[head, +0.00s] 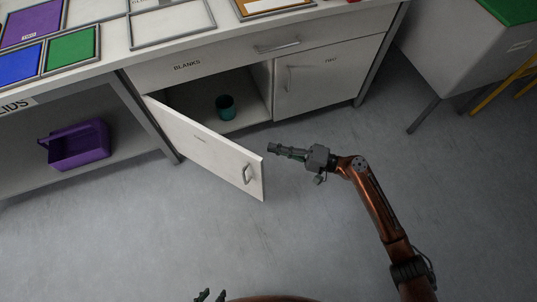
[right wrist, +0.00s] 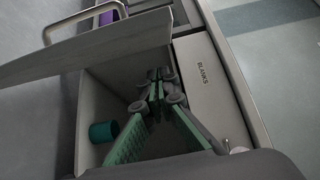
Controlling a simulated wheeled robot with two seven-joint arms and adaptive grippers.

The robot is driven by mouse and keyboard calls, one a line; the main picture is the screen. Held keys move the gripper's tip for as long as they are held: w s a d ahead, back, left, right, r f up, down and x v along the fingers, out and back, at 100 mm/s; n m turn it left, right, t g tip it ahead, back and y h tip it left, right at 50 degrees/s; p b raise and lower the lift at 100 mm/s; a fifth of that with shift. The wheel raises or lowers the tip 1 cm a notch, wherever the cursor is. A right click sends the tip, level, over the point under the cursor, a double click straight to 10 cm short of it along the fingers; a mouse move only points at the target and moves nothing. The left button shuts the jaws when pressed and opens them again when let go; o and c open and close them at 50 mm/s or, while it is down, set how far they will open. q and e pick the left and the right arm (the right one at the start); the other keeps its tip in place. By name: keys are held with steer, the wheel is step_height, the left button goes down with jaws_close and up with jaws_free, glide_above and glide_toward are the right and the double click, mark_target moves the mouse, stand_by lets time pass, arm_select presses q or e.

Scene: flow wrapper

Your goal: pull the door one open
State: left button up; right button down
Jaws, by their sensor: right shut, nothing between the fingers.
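Door one (head: 205,145), a white panel hinged at its left, stands swung well out from the cabinet under the counter. Its metal handle (head: 247,173) is near its free edge. In the right wrist view, the door (right wrist: 90,47) and its handle (right wrist: 85,22) are at upper left. My right gripper (head: 272,149) is shut and empty beside the door's free edge, apart from the handle; its closed fingers (right wrist: 155,90) show in the right wrist view. My left gripper (head: 211,296) shows only its fingertips at the bottom edge, spread apart, away from the door.
A teal cup (head: 225,107) stands inside the open compartment. A closed cabinet door (head: 330,77) is to its right, and a drawer (head: 215,65) labelled BLANKS is above. A purple bin (head: 78,146) sits on the left shelf. The floor in front is clear.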

arm_select(q)
steer(key=shift+w+a+f, duration=0.1)
steer(key=shift+a+f, duration=0.05)
steer(key=shift+f, duration=0.35)
arm_select(e)
steer(key=s+a, duration=0.2)
steer(key=s, duration=0.1)
steer(key=shift+s+a, duration=0.15)
steer(key=shift+a, duration=0.1)
steer(key=shift+s, duration=0.1)
